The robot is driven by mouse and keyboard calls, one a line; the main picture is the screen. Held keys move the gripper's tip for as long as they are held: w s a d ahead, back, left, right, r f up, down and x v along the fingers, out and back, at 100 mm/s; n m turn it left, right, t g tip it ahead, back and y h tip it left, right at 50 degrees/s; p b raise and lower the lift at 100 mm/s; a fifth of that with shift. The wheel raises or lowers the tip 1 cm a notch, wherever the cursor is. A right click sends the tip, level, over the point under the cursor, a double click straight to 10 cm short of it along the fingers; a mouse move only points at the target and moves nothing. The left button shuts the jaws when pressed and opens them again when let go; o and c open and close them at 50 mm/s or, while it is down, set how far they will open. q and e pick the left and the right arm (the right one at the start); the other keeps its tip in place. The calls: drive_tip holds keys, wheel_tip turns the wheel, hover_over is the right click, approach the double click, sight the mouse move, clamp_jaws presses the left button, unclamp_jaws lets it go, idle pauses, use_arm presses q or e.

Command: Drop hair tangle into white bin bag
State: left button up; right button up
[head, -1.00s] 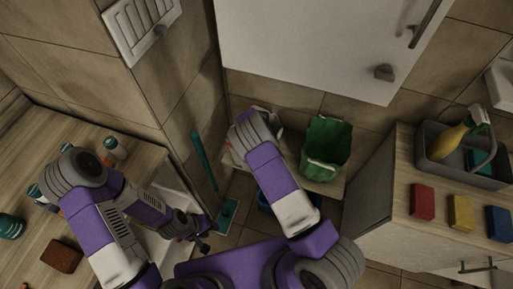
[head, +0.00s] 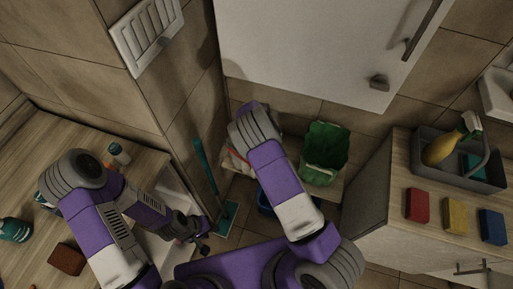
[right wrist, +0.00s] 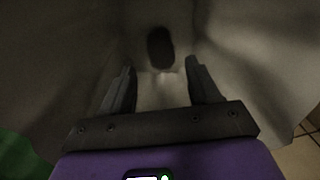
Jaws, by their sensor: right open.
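In the right wrist view, my right gripper (right wrist: 158,85) is open, its two fingers apart with nothing between the tips. It points down into the white bin bag (right wrist: 240,60), whose pale folds surround it. A dark oval clump (right wrist: 160,47), which looks like the hair tangle, lies beyond the fingertips, apart from them, against the pale bag. In the head view, my right forearm hides my right gripper and most of the white bag; only a pale edge (head: 237,160) shows. My left gripper (head: 205,250) hangs low at the left, too small to read.
A green bin bag (head: 324,153) stands just right of my right arm. A teal squeegee (head: 205,170) leans by the wall. A grey caddy (head: 465,172) and coloured sponges (head: 455,215) sit on the right counter. A white cabinet (head: 310,45) hangs above the bags.

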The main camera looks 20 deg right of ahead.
drive_tip(key=shift+s+r+p, duration=0.1)
drive_tip(key=shift+r+p, duration=0.3)
drive_tip(key=shift+r, duration=2.3)
drive_tip(key=shift+r, duration=0.1)
